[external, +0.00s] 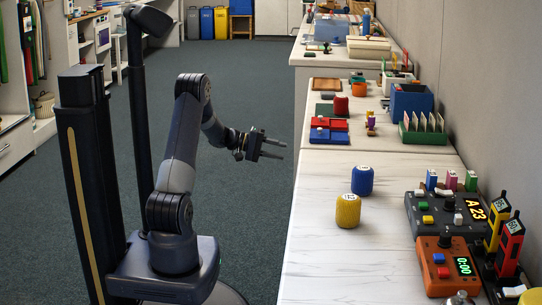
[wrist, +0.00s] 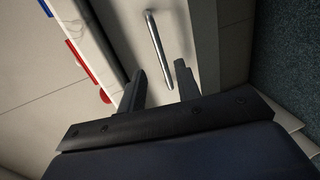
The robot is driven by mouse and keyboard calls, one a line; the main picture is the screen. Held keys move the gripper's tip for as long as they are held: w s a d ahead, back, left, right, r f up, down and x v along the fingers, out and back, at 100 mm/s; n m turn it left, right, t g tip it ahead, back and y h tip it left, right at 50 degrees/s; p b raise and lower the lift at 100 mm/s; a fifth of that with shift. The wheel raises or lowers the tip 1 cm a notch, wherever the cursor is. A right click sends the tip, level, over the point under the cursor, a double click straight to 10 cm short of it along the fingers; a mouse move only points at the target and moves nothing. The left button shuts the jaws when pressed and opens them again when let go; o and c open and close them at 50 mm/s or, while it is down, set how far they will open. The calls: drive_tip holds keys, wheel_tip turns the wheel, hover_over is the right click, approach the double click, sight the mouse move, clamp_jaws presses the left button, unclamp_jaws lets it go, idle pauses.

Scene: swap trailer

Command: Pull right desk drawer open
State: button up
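My gripper (external: 268,147) is beside the front edge of the white worktop in the external view, with its two fingers apart. In the wrist view my gripper (wrist: 160,82) is open, and a thin metal bar handle (wrist: 157,42) on a pale front panel (wrist: 130,30) lies just beyond and between the fingertips. The handle looks apart from the fingers, though the exact gap cannot be told. The panel looks flush, with no opening visible. The drawer front is hidden from the external view by the worktop.
Blue and red trays (external: 328,131) stand near the worktop edge by my gripper. A blue canister (external: 362,181) and a yellow canister (external: 348,211) stand on the nearer worktop (external: 320,260). Consoles (external: 447,215) line the wall. The carpet (external: 255,200) beside the worktop is clear.

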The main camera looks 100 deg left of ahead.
drive_tip(key=b+x, duration=0.1)
drive_tip(key=x, duration=0.6)
drive_tip(key=shift+w, duration=0.1)
drive_tip(key=shift+c, duration=0.4)
clamp_jaws()
